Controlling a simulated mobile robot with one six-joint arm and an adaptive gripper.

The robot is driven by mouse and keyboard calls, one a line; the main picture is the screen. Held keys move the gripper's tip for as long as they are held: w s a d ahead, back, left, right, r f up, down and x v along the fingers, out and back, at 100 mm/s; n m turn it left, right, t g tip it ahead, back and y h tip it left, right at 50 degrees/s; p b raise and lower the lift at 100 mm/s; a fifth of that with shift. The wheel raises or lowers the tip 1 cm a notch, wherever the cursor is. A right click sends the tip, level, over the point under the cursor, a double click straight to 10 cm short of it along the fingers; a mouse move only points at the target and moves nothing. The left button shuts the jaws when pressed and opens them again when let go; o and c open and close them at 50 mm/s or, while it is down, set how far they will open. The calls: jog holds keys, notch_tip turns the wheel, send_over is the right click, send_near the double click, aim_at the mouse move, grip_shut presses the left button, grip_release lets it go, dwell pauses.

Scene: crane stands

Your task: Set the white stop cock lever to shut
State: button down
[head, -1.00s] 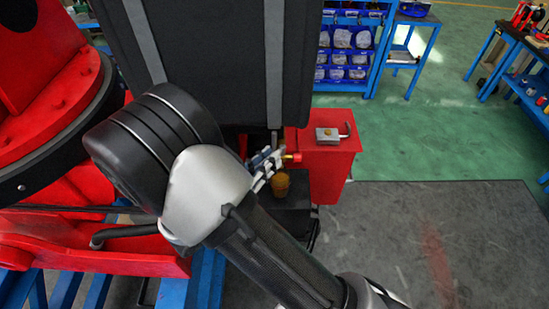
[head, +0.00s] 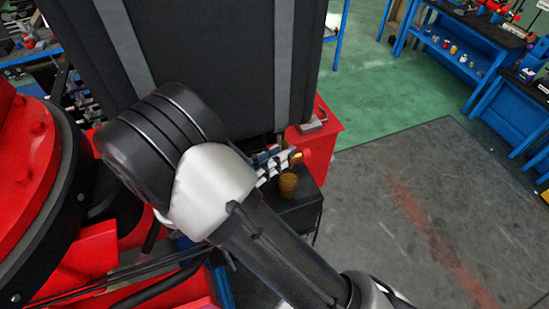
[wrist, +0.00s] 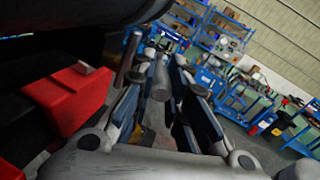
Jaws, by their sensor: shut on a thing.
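My gripper (head: 272,162) is at the brass fitting (head: 296,156) on the red box (head: 326,138), just under the large dark grey panel. In the wrist view my gripper's fingers (wrist: 165,92) are closed in around a pale grey, rounded piece (wrist: 161,80), which looks like the stop cock lever. Its pivot and its exact angle are hidden by the fingers. The red box also shows at the left of the wrist view (wrist: 70,98).
An amber cup (head: 288,184) stands on a black box (head: 296,212) right below my gripper. The dark grey panel (head: 205,65) hangs close above. Red crane parts (head: 40,200) crowd the left. The grey floor mat (head: 420,215) at right is clear.

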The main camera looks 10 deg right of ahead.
jog(key=shift+f, duration=0.1)
dwell(0.3)
jog(key=c, duration=1.5)
grip_release()
jog(key=shift+c, duration=0.2)
